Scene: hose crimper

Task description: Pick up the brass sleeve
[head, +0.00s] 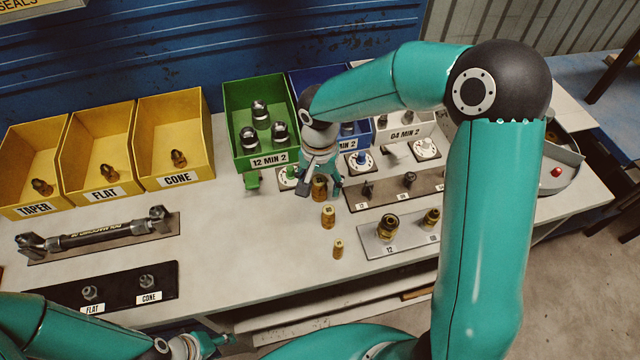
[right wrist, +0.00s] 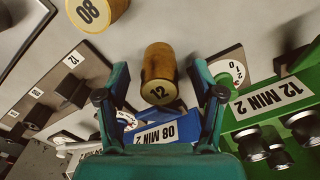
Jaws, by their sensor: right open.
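Three brass sleeves stand in a row on the white bench: a large one (head: 320,188), a medium one (head: 328,217) and a small one (head: 338,248). In the right wrist view the large sleeve, marked 12 (right wrist: 158,66), appears between the two fingers, with a gap on each side. My right gripper (head: 320,180) is open over it and partly hides it in the head view; its fingers also show in the right wrist view (right wrist: 160,78). The medium sleeve, marked 08 (right wrist: 95,10), is at the top left there. My left gripper (head: 215,345) is low at the bottom edge, away from the sleeves.
A green bin (head: 232,110) marked 12 MIN 2 stands just behind, with a blue bin beside it. Yellow bins (head: 175,110) are at the left. A grey fitting plate (head: 372,250) lies right of the sleeves.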

